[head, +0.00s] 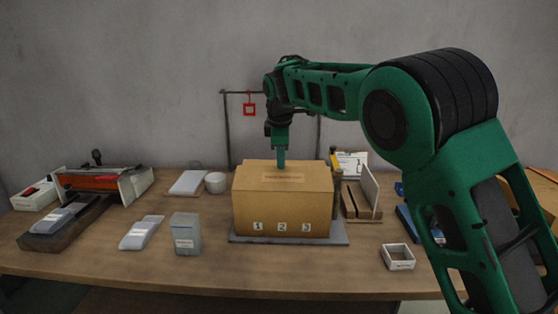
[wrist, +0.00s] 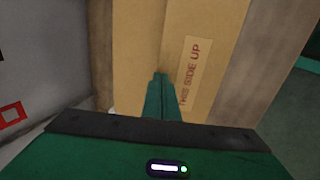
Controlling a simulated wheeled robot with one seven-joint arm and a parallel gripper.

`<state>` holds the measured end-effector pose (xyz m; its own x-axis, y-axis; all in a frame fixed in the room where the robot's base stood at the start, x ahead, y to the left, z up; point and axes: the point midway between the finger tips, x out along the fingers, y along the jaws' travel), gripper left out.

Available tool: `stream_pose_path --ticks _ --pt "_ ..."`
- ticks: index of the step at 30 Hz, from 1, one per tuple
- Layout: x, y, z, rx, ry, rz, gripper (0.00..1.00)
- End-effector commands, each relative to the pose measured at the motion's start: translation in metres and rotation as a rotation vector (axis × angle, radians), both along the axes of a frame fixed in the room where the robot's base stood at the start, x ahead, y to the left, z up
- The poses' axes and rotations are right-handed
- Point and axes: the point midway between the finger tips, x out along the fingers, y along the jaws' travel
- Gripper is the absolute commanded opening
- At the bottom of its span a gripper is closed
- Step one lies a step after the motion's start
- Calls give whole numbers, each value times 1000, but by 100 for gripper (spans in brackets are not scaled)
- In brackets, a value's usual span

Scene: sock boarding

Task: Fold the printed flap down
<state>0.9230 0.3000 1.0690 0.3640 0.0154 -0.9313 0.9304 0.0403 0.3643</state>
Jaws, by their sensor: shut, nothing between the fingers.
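A brown cardboard box (head: 270,212) stands on a grey board in the middle of the table, with the numbers 1, 2 and 3 on its front. Its printed flap (head: 284,178) lies about flat across the top; in the wrist view the flap's label (wrist: 188,72) reads "THIS SIDE UP". My gripper (head: 281,164) points down at the back part of the box top. In the wrist view the fingers of my gripper (wrist: 160,76) are shut and empty, over the cardboard beside the label. I cannot tell whether the fingertips touch it.
A grey board (head: 240,239) lies under the box. A grey carton (head: 186,234) and grey packs (head: 141,232) are on the left, near a red-and-white device (head: 95,182). A white open tray (head: 397,257) is at the front right. A dark frame with a red tag (head: 249,109) stands behind.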

Motion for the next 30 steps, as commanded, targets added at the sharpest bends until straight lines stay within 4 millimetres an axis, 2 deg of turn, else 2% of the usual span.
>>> stream_pose_path --ticks 12,30 --pt "11 1 -16 1 -1 0 0" --pt "12 2 -19 1 -1 0 0"
